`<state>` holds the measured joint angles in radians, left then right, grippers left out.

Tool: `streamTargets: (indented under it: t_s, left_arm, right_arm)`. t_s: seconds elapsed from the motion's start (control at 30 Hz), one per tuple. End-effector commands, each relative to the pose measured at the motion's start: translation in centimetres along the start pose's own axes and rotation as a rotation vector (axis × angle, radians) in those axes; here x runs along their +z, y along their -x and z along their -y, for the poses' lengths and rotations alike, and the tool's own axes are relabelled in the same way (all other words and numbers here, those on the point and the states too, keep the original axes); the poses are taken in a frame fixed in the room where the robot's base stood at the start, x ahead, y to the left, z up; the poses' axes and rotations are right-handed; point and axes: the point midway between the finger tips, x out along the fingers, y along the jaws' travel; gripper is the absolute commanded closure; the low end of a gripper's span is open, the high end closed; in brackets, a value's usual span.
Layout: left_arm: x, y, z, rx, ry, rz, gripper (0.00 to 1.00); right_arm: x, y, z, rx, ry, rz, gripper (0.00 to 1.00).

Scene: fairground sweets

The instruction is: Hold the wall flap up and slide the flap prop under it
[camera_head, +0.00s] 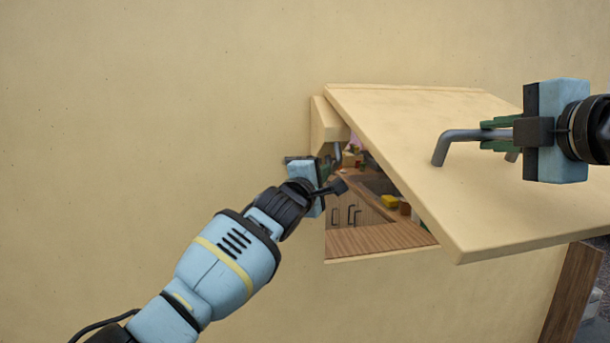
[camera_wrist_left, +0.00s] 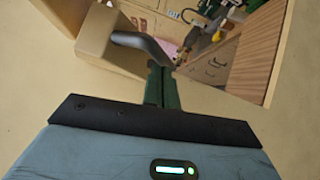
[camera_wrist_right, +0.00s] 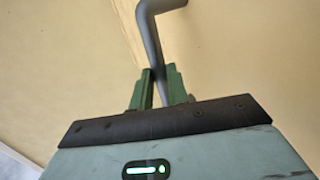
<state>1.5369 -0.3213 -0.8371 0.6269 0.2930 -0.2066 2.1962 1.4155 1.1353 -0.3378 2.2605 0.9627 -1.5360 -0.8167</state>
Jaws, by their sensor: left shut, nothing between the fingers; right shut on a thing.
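The beige wall flap (camera_head: 440,160) is raised, tilted outward from its top edge over an opening in the wall. My right gripper (camera_head: 492,135) is shut on the flap's grey bar handle (camera_head: 450,141). In the right wrist view its green fingers (camera_wrist_right: 159,88) close around the handle bar (camera_wrist_right: 150,30). The flap prop (camera_head: 326,123), a beige block with a grey handle (camera_wrist_left: 145,45), is at the opening's upper left, by the flap's left edge. My left gripper (camera_head: 326,166) is shut and empty beside that handle. In the left wrist view its fingertips (camera_wrist_left: 163,75) reach the handle; contact is unclear.
Through the opening show a wooden counter (camera_head: 375,240), cupboard fronts with handles and a yellow item (camera_head: 389,201). The plain beige wall (camera_head: 150,120) left of the opening is clear. A brown wooden board (camera_head: 573,295) stands at the lower right.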

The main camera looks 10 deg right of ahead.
Motion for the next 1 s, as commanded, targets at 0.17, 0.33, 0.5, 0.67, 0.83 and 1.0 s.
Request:
streamTargets:
  t_s: [0.17,0.33,0.5,0.67,0.83,1.0]
  left_arm:
    - [0.0,0.0,-0.1,0.001,0.000,0.000,1.00]
    - [-0.3,0.2,-0.1,0.000,0.001,-0.001,1.00]
    - [-1.1,1.0,0.0,0.001,0.003,-0.001,1.00]
    - [-2.3,2.2,0.0,0.001,0.003,-0.001,1.00]
    - [-2.7,3.6,0.0,0.001,0.004,0.003,1.00]
    - [-2.8,5.1,0.0,0.001,0.002,0.002,1.00]
  right_arm:
    - [0.0,0.2,-0.3,0.009,-0.002,0.000,1.00]
    - [0.0,0.2,-0.3,0.009,-0.002,0.000,1.00]
    - [0.1,0.2,-0.3,0.009,-0.002,0.000,1.00]
    - [0.1,0.2,-0.3,0.009,-0.002,0.000,1.00]
    - [0.1,0.2,-0.3,0.009,-0.002,0.000,1.00]
    - [0.1,0.2,-0.3,0.009,-0.002,0.000,1.00]
